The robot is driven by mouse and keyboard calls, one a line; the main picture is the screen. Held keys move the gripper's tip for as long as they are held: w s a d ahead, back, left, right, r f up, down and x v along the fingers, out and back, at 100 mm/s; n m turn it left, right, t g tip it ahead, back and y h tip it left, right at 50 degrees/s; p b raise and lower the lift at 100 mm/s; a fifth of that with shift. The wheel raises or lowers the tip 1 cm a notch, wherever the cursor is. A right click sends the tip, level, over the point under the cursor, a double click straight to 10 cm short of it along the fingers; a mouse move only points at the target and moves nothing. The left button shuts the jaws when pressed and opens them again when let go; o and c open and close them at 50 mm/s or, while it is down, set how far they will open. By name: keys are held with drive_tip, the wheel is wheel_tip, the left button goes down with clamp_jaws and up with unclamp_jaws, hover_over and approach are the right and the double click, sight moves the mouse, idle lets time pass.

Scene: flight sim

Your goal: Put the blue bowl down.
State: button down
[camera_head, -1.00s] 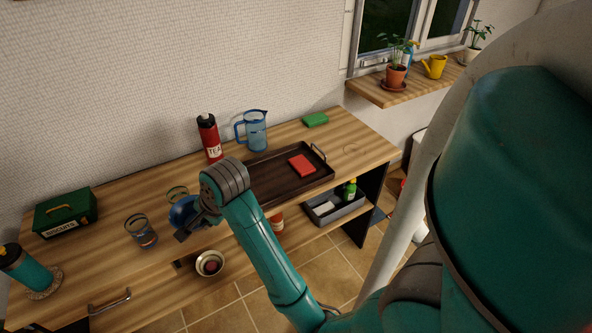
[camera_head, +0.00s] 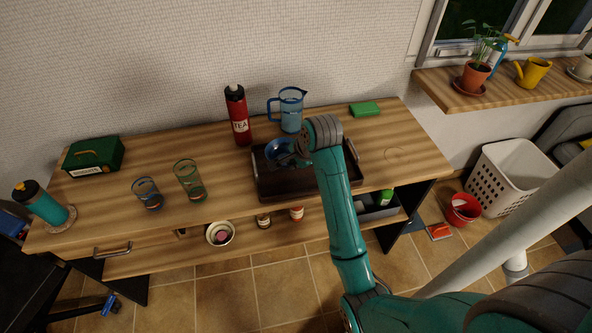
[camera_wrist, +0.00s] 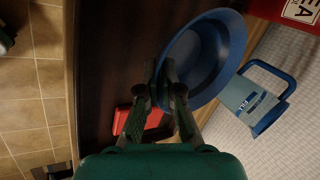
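The blue bowl (camera_head: 274,149) is at the left part of the dark brown tray (camera_head: 262,186), over it in the head view. In the wrist view my gripper (camera_wrist: 161,72) has its fingers closed on the near rim of the bowl (camera_wrist: 207,58). My gripper (camera_head: 290,157) is partly hidden behind my wrist in the head view. I cannot tell whether the bowl touches the tray floor. A red box (camera_wrist: 130,121) lies in the tray beside the fingers in the wrist view; my arm hides it in the head view.
A red tea flask (camera_head: 238,115) and a blue jug (camera_head: 289,108) stand behind the tray. Two glasses (camera_head: 188,180) (camera_head: 147,193) stand left of it. A green block (camera_head: 364,109) lies at the back right. The tabletop right of the tray is clear.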

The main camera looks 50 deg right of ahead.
sight(290, 175)
drive_tip(key=shift+f, duration=2.05)
drive_tip(key=shift+f, duration=0.1)
drive_tip(key=c, duration=1.3)
unclamp_jaws()
